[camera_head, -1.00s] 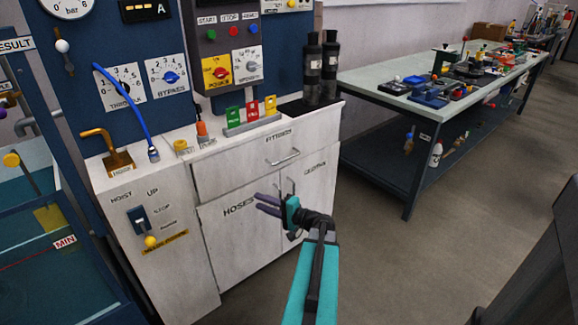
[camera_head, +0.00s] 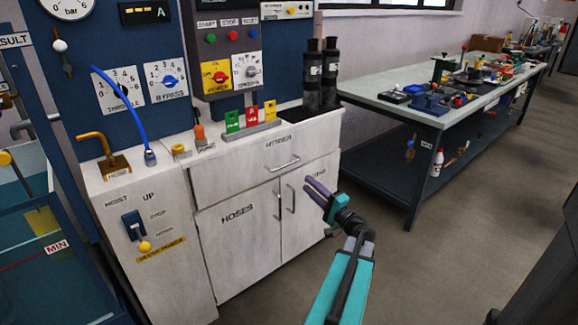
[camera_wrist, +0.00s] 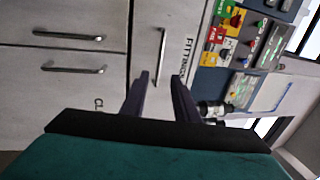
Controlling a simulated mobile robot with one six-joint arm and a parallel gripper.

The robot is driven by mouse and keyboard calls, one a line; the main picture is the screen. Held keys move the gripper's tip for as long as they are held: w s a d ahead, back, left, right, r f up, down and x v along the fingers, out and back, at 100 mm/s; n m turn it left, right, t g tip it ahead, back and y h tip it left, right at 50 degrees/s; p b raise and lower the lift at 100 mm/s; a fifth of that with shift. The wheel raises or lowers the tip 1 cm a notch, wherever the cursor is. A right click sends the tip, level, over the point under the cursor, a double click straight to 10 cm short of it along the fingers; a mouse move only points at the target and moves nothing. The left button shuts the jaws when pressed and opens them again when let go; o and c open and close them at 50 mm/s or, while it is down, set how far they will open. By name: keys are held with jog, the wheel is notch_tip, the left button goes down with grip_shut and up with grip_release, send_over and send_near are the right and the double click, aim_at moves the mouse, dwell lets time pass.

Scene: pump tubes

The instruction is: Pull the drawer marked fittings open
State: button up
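The white fittings drawer (camera_head: 230,176) is at the top of the cabinet, its front flush and closed. Its label (camera_head: 279,140) is blurred in the head view but reads FITTINGS in the wrist view (camera_wrist: 186,60). Its bar handle (camera_head: 283,163) is bare; in the turned wrist view the handle (camera_wrist: 161,56) stands upright, just beyond the fingertips. My gripper (camera_head: 307,183) is in front of the right cabinet door, lower and to the right of the drawer handle. In the wrist view my gripper (camera_wrist: 160,75) is open, with nothing between its fingers.
Below the drawer are two closed doors, the left marked HOSES (camera_head: 237,213), with upright handles (camera_head: 277,204). Black cylinders (camera_head: 322,72) and coloured blocks (camera_head: 250,115) stand on the cabinet top. A workbench (camera_head: 430,110) stands to the right. The floor in front is clear.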

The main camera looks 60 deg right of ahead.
aim_at(287, 165)
jog(key=x, duration=1.3)
jog(key=shift+w+d+r, duration=0.1)
jog(key=shift+w+d, duration=0.05)
jog(key=shift+w, duration=0.15)
